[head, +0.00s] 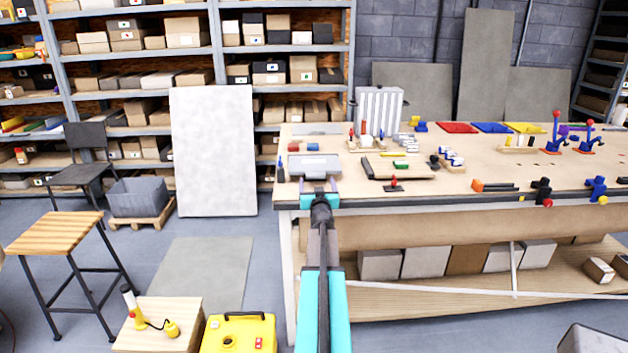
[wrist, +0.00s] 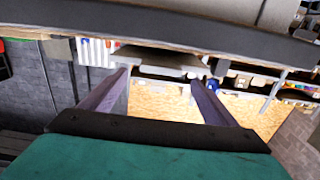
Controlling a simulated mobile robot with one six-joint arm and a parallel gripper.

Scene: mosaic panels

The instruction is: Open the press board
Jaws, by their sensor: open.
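A flat pale grey board with a darker rim, which looks like the press board (head: 315,163), lies at the left end of the workbench in the head view. I cannot tell from its look alone whether it is hinged. My gripper (head: 319,187) is at its near edge, over the bench's front edge. In the wrist view my gripper (wrist: 163,73) has its two fingers spread apart, with no thing clearly held between them. A grey slab edge (wrist: 160,62) shows just beyond the fingertips. A wider dark grey band crosses the top; contact is unclear.
The workbench (head: 450,183) carries a dark-edged board with a green block (head: 401,165), small jars and tools to the right. A wooden stool (head: 52,232), a yellow case (head: 239,333) and a wooden box (head: 158,333) stand on the floor at left. Shelves line the back.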

